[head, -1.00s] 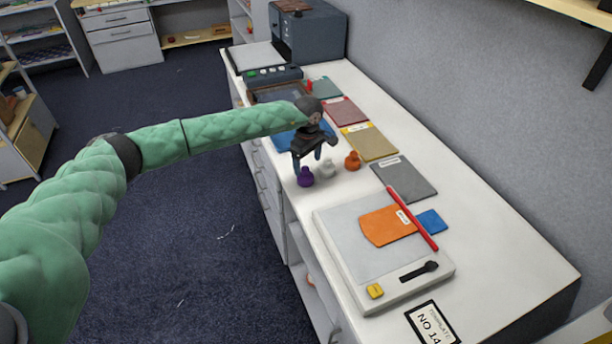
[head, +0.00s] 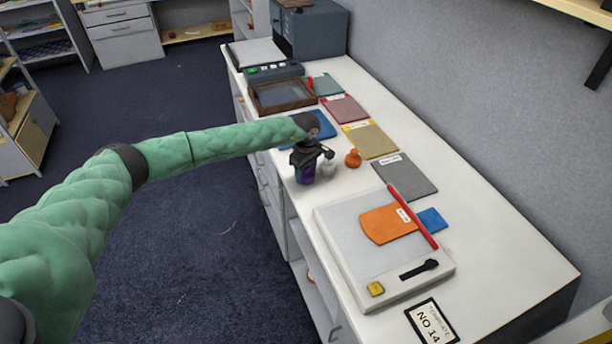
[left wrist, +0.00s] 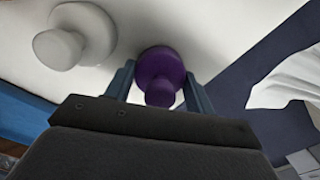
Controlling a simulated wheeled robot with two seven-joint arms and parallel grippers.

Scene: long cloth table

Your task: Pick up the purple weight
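The purple weight (head: 305,175) stands on the white table near its left edge, partly hidden by my left gripper in the head view. My left gripper (head: 305,177) is lowered over it, with one finger on each side. In the left wrist view the purple weight (left wrist: 160,76) sits between the two fingertips (left wrist: 158,88). The fingers are apart, and a small gap seems to show beside the weight, so the gripper looks open around it. My right gripper is in neither view.
A white weight (head: 328,167) stands close beside the purple one, and an orange weight (head: 353,158) is just beyond. A blue sheet (head: 321,126) lies behind the gripper. A grey-white board (head: 350,245) with an orange piece (head: 385,223) lies nearer. The table edge (head: 290,208) is close on the left.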

